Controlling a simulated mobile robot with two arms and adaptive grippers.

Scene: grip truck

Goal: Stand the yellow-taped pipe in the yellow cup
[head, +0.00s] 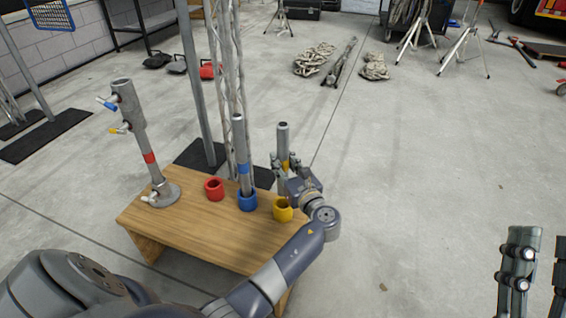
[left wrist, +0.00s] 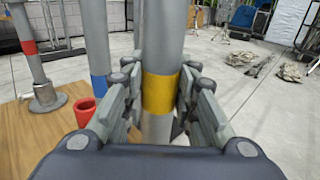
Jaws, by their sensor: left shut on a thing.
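My left gripper (head: 288,165) is shut on the yellow-taped pipe (head: 283,138), a grey tube held upright. In the left wrist view the fingers lie on both sides of its yellow band (left wrist: 160,93). The yellow cup (head: 283,213) stands near the table's right end. In the head view the pipe's lower part appears just above and behind the cup's rim; its exact gap from the cup is unclear. The cup's mouth looks empty. My right gripper (head: 541,262) shows partly at the lower right edge, fingers apart and empty.
A blue-taped pipe (head: 242,155) stands in the blue cup (head: 247,202). The red cup (head: 214,189) is empty. A red-banded post (head: 137,130) on a round base stands at the left of the wooden table (head: 190,228). A truss (head: 228,70) rises behind.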

